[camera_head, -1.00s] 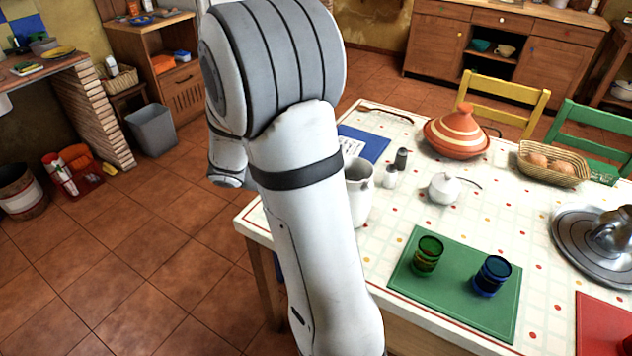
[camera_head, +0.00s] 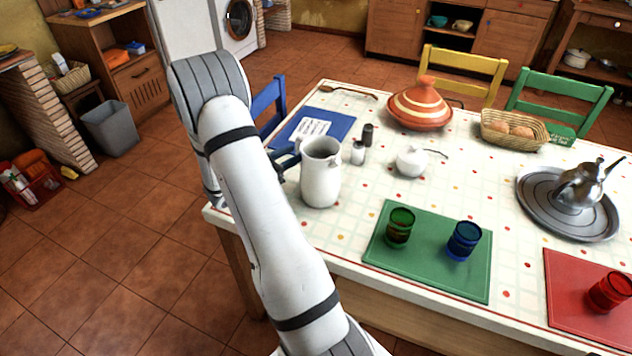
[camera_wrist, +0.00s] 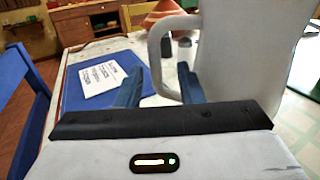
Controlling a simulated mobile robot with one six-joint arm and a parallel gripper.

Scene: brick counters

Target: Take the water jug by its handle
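The water jug (camera_head: 321,178) is a white pitcher standing upright near the table's left edge in the head view. In the wrist view the jug (camera_wrist: 242,50) fills the right side, with its handle (camera_wrist: 154,50) facing left. My gripper (camera_wrist: 161,87) has two blue fingers spread apart with nothing clamped. The handle's lower part shows in the gap between the fingertips; whether it is inside the grip or just beyond it I cannot tell. In the head view my gripper (camera_head: 287,159) is at the jug's left side, partly hidden by my arm.
A blue placemat with a paper (camera_head: 318,126), salt and pepper shakers (camera_head: 362,143), and a white sugar bowl (camera_head: 411,162) are near the jug. A green placemat (camera_head: 424,262) with two glasses lies in front. A blue chair (camera_head: 268,100) stands behind the arm.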

